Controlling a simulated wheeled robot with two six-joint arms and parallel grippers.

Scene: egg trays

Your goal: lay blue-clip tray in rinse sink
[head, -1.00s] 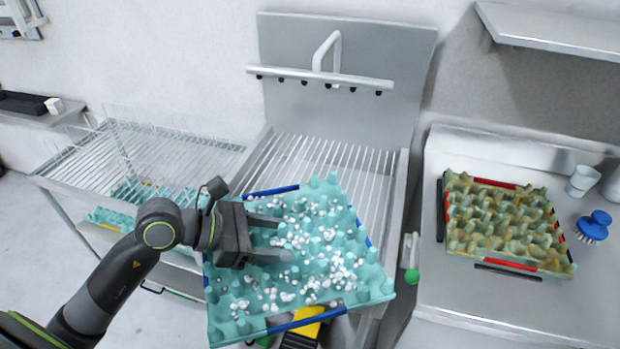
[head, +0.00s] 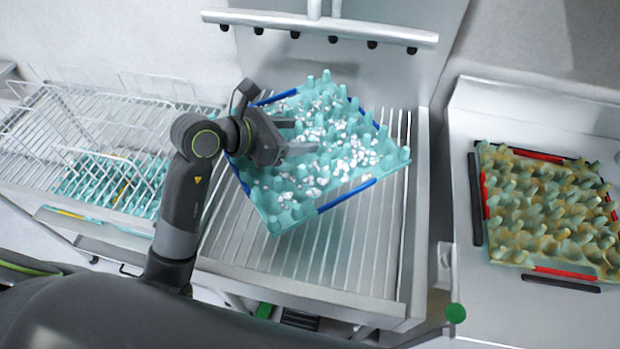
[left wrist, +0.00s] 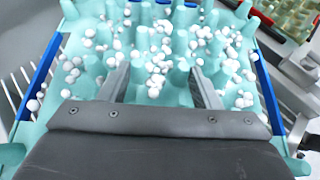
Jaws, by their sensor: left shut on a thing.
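The blue-clip tray (head: 272,208) is turquoise, with raised posts, blue clips along its edges and many small white foam-like blobs on top. My left gripper (head: 305,135) is shut on it from the left, its fingers among the posts. The left wrist view shows the fingers (left wrist: 158,72) either side of a post on the tray (left wrist: 178,92). The tray is over the slatted rinse sink (head: 350,265), turned at an angle to the slats. I cannot tell whether it touches them. My right gripper is not in view.
A spray bar (head: 320,27) with nozzles crosses behind the sink. A wire rack (head: 60,120) with turquoise trays stands left. A dirty red-clip tray (head: 550,205) lies on the right counter. A lever with a green ball (head: 455,313) is at the sink's right front.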

